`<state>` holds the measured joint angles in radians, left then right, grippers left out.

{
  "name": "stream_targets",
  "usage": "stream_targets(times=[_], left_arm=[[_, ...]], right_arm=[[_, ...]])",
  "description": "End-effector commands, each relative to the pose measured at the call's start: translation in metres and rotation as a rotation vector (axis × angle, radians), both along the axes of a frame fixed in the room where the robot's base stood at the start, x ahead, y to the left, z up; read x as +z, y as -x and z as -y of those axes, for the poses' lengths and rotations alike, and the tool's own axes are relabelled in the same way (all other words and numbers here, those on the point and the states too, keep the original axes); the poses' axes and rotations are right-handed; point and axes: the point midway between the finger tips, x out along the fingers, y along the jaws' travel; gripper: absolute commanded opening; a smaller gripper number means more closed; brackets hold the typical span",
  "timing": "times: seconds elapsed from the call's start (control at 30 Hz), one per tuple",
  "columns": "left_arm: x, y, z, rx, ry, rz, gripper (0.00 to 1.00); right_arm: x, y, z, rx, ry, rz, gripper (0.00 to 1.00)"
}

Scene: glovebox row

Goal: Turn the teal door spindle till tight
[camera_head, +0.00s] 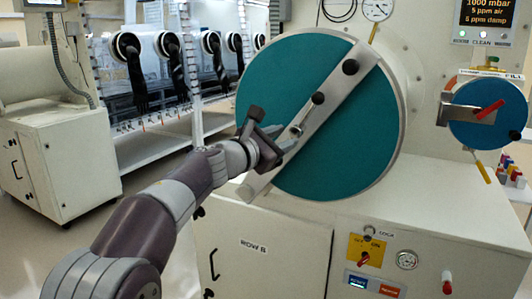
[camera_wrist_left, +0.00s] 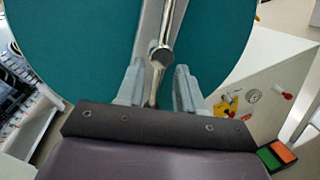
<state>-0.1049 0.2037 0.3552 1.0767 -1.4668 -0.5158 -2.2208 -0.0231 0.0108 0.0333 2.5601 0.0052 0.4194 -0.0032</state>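The large round teal door (camera_head: 285,85) faces me with a pale diagonal bar (camera_head: 335,95) across it. Near its middle is the door spindle, with a bright metal part (camera_head: 297,130) and a black knob (camera_head: 317,98) close by. My left gripper (camera_head: 287,141) is at the lower left of the spindle, in front of the bar. In the left wrist view the metal rod with its round end (camera_wrist_left: 160,55) runs between the two grey fingers (camera_wrist_left: 157,88). Gaps show on both sides, so the gripper is open around or just in front of it; contact cannot be told. My right gripper is not in view.
A second black knob (camera_head: 349,67) sits higher on the bar. A smaller blue round door (camera_head: 487,114) with a red handle is at right. A glovebox with black gloves (camera_head: 172,65) stands behind at left.

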Motion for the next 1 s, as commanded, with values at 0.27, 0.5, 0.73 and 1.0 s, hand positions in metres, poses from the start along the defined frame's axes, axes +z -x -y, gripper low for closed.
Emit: stream_targets(times=[0.27, 0.5, 0.73, 1.0], left_arm=[[-0.001, 0.051, -0.037, 0.002, -0.001, 0.001, 0.37], [-0.001, 0.06, -0.043, 0.0, -0.001, -0.002, 0.37], [-0.001, 0.06, -0.043, 0.0, -0.001, -0.001, 0.37], [0.0, 0.06, -0.043, 0.0, 0.011, -0.01, 0.37]], right_arm=[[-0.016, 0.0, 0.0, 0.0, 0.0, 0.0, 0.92], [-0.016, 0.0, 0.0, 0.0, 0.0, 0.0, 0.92], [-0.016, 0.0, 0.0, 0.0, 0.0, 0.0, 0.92], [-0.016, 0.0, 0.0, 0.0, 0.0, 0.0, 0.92]])
